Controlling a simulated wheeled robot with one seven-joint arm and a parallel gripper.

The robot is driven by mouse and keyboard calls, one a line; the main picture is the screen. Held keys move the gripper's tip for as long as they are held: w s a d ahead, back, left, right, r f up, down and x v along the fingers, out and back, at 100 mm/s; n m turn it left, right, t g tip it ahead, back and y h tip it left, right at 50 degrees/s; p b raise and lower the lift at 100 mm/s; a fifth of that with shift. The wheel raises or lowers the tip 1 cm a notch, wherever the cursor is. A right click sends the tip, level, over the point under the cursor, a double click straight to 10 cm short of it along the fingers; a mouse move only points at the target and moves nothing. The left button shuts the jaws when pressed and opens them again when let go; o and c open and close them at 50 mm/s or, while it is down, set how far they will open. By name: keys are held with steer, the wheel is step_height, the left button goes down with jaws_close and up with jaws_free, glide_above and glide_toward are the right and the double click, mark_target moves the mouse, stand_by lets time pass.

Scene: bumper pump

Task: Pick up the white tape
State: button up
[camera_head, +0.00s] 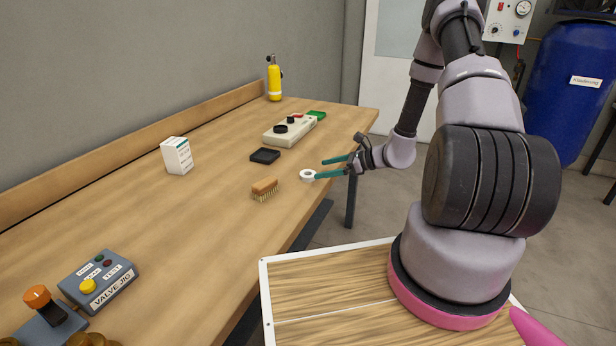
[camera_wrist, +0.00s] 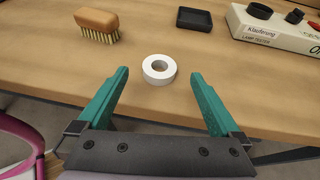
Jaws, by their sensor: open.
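The white tape (camera_head: 307,176) is a small round roll lying flat on the wooden table, near its right edge in the head view. In the wrist view the white tape (camera_wrist: 159,70) lies just beyond the fingertips, centred between them, with its hole showing. My gripper (camera_head: 327,168) has two teal fingers, spread wide with nothing between them. In the head view the nearer fingertip is close beside the tape; I cannot tell whether it touches. In the wrist view my gripper (camera_wrist: 160,73) points toward the tape with a gap on each side.
A wooden brush (camera_head: 265,188) lies near the tape, with a black tray (camera_head: 265,155) behind it. A beige control box (camera_head: 289,131) stands farther back. A white box (camera_head: 177,155) and a valve jig (camera_head: 98,282) are on the left. The table (camera_head: 215,215) is bare between them.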

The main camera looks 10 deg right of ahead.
mark_target(306, 173)
steer(key=shift+x, duration=3.1)
steer(key=shift+d+f, duration=0.1)
steer(key=c, duration=1.4)
